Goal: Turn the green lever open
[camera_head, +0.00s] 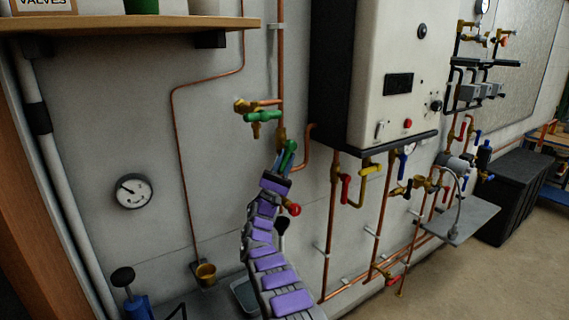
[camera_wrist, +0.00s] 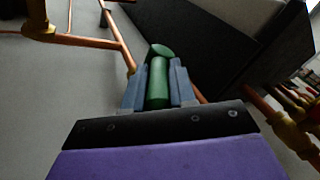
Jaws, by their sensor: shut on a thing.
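The green lever (camera_head: 290,148) sits on a brass valve on the copper pipe left of the white boiler. It slants up to the right in the head view. My gripper (camera_head: 283,164) reaches it from below and is shut on it. In the wrist view the lever (camera_wrist: 158,80) stands between the two blue-grey fingers, its rounded top showing beyond them. The valve body is mostly hidden there.
A green-handled tap (camera_head: 262,116) is just above left of my gripper. The boiler (camera_head: 385,75) overhangs at right. A red-knobbed part (camera_head: 293,209) lies close beside my arm. A wooden shelf (camera_head: 130,23) is at upper left, a gauge (camera_head: 133,191) below it.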

